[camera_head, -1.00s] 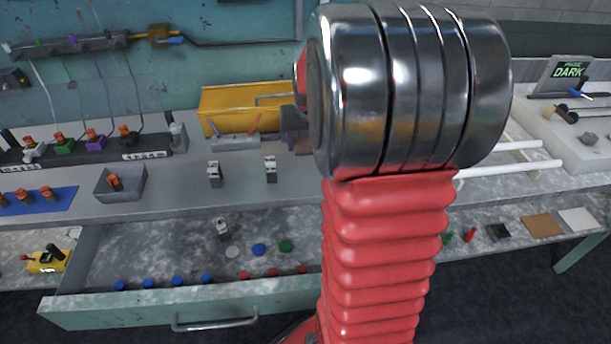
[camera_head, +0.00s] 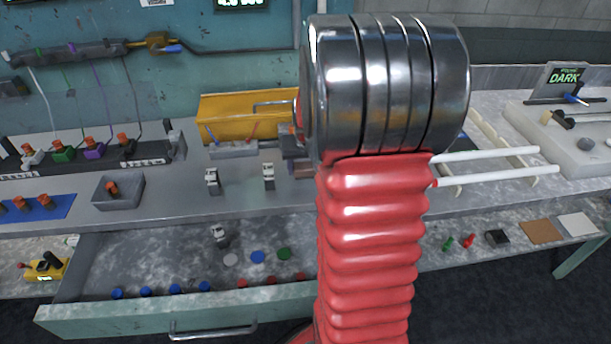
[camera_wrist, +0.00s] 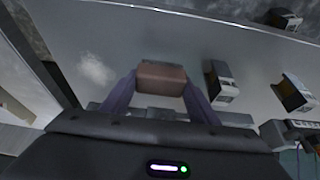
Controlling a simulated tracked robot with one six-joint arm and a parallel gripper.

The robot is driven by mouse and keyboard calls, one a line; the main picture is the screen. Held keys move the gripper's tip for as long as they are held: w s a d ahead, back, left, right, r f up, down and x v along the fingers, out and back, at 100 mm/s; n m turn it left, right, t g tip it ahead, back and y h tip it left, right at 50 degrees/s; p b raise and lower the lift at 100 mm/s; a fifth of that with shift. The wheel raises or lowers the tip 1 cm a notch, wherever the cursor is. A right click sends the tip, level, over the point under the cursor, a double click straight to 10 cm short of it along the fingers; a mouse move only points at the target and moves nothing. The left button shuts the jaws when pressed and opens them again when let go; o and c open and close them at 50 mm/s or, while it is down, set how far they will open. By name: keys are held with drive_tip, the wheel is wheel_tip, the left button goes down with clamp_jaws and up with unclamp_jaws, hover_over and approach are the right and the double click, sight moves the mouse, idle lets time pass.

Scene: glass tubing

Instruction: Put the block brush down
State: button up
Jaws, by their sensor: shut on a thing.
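My gripper (camera_wrist: 162,84) has two purple fingers, shut on a brown block that I take to be the block brush (camera_wrist: 161,74). The wrist view shows it between the fingertips over the grey bench top (camera_wrist: 130,40). Bristles are not visible. I cannot tell whether the block touches the bench.
A yellow box (camera_head: 240,118) and a small pen tray (camera_head: 233,150) stand behind. Two small grey-white clips (camera_head: 212,178) (camera_head: 268,175) stand on the bench to the left. An open drawer (camera_head: 160,265) with coloured caps lies below. White rods (camera_head: 495,165) are at the right.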

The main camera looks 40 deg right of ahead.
sight(305, 176)
drive_tip(key=shift+f, duration=1.85)
drive_tip(key=shift+f, duration=0.1)
drive_tip(key=o, duration=1)
drive_tip(key=v, duration=1.2)
